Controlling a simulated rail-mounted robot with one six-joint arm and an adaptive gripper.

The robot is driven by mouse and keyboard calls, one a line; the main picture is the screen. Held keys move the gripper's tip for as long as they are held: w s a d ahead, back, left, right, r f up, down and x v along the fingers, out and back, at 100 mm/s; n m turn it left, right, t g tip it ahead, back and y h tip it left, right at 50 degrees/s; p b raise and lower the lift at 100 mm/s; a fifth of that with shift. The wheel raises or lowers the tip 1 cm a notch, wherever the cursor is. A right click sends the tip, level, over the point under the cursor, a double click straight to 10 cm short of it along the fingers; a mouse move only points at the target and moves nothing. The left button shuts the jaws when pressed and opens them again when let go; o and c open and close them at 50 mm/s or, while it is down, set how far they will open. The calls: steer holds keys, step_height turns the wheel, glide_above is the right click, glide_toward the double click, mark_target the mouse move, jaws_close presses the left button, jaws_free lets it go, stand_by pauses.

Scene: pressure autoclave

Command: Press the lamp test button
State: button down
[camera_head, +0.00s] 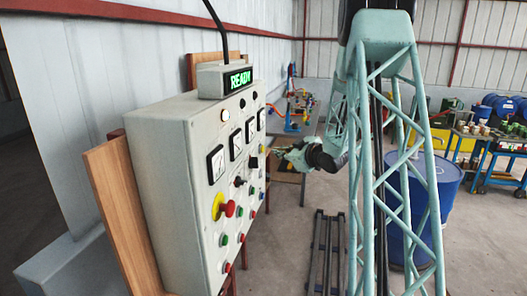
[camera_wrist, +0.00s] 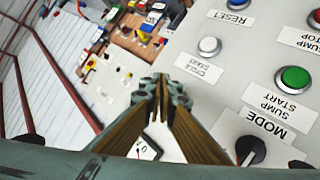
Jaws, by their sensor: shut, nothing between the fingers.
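The grey control panel (camera_head: 175,175) stands at the left in the head view, its face turned right and covered with buttons, gauges and knobs. No label reading lamp test is legible in either view, so I cannot tell which button it is. My gripper (camera_head: 284,151) is beyond the panel's far edge in the head view. In the wrist view my gripper (camera_wrist: 159,82) is shut and empty, its fingertips together. A white button (camera_wrist: 209,46), apparently labelled cycle start, is right of the fingertips. A blue button (camera_wrist: 239,3) labelled reset is farther up.
A green sump start button (camera_wrist: 294,79) and black mode knob (camera_wrist: 250,150) are at the right in the wrist view. A red mushroom button (camera_head: 228,209) sticks out from the panel. A lit READY display (camera_head: 238,80) tops it. A blue drum (camera_head: 412,205) stands behind my arm.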

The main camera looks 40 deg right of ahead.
steer(key=shift+s+d, duration=0.8)
steer(key=shift+s, duration=0.15)
steer(key=shift+a+r, duration=0.1)
stand_by(0.4)
steer(key=s+a+r+m+g+h+b, duration=0.1)
steer(key=s+a+r+g+b, duration=0.1)
steer(key=a+r, duration=0.3)
steer(key=s+a+r+m+g+h+b, duration=0.1)
steer(key=s+a+r, duration=0.15)
steer(key=a, duration=0.55)
steer(key=s+a+r+m+g+b, duration=0.15)
steer(key=s+a+r, duration=0.25)
steer(key=s+a, duration=0.7)
steer(key=s+a+f+g+y+b, duration=0.1)
steer(key=s+a+f+g, duration=0.1)
steer(key=s+a, duration=0.7)
steer(key=s+a+f+g+y+b, duration=0.1)
steer(key=s+a+f+g+b, duration=0.1)
steer(key=s+a, duration=0.7)
steer(key=s+a+f+m+g+y+b, duration=0.1)
steer(key=s+a, duration=0.8)
steer(key=s, duration=1.1)
step_height(320, 180, down, 3)
steer(key=shift+a+r+g+b, duration=0.1)
steer(key=shift+a+g+b, duration=0.05)
steer(key=shift+g+b, duration=0.5)
